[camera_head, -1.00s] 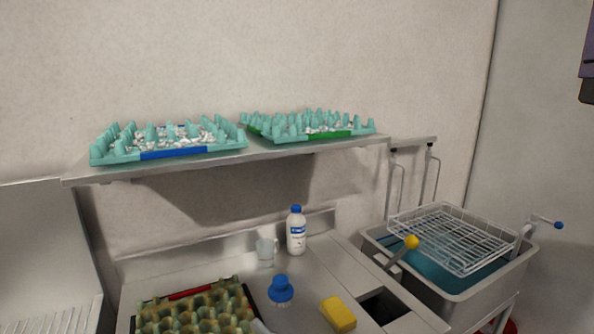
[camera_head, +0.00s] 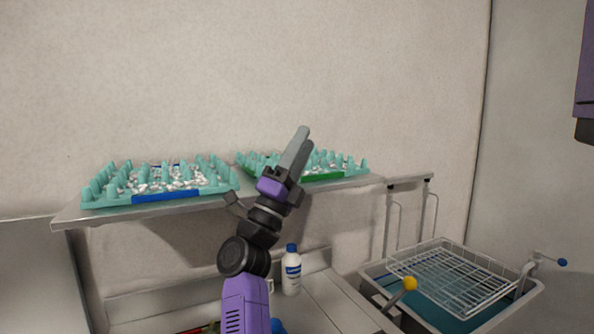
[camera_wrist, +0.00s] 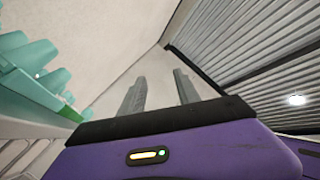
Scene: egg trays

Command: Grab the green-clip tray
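The green-clip tray (camera_head: 330,177) is a teal egg tray on the right part of the wall shelf, with a green clip along its front edge and white bits inside. My gripper (camera_head: 300,142) stands in front of its left part and hides some of it, with the fingers pointing up. In the wrist view the two grey fingers (camera_wrist: 158,90) are apart with nothing between them, so the gripper is open and empty. A teal tray with a bit of green (camera_wrist: 68,113) shows at the left of the wrist view, beside the fingers.
A blue-clip teal tray (camera_head: 165,196) sits on the left part of the metal shelf (camera_head: 70,213). Below are a white bottle with a blue cap (camera_head: 291,270), a yellow-knobbed lever (camera_head: 410,283) and a sink with a wire rack (camera_head: 450,275).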

